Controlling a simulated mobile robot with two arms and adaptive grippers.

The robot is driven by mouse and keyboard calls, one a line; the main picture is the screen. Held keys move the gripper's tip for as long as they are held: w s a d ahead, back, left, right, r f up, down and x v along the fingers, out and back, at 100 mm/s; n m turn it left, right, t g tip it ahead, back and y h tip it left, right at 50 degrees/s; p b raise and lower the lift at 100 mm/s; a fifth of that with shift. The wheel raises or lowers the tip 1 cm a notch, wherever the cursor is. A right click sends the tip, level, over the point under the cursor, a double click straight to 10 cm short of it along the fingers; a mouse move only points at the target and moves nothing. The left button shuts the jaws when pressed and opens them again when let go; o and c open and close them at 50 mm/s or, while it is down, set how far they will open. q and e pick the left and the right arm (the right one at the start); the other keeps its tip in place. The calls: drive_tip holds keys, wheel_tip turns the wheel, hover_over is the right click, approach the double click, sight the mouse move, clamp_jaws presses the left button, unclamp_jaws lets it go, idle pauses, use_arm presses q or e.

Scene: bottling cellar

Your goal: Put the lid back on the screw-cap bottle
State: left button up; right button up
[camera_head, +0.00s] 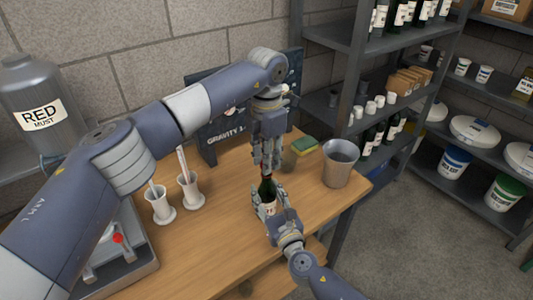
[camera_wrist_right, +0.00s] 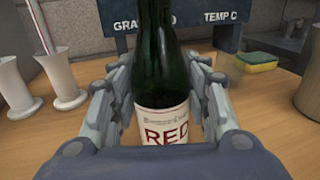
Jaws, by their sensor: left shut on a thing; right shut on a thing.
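The screw-cap bottle (camera_head: 268,188) is dark green with a white label and stands upright on the table. It also shows in the right wrist view (camera_wrist_right: 163,70), its label reading RED and its top cut off by the frame. My right gripper (camera_head: 265,208) is shut on the bottle's body, with fingers on both sides at label height. My left gripper (camera_head: 266,168) points straight down right over the bottle's neck and is shut on the lid. The lid is hidden between its fingertips, so I cannot tell whether it touches the bottle's mouth.
A metal bucket (camera_head: 341,163) and a yellow-green sponge (camera_head: 304,145) are at the right on the wooden table (camera_head: 225,228). Two white cylinders (camera_head: 190,190) on round feet stand at the left. A dark GRAVITY board (camera_head: 218,132) stands behind. Loaded shelves are at the right.

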use_arm(q)
drive_tip(key=shift+f, duration=0.2)
drive_tip(key=shift+f, duration=0.6)
idle(0.4)
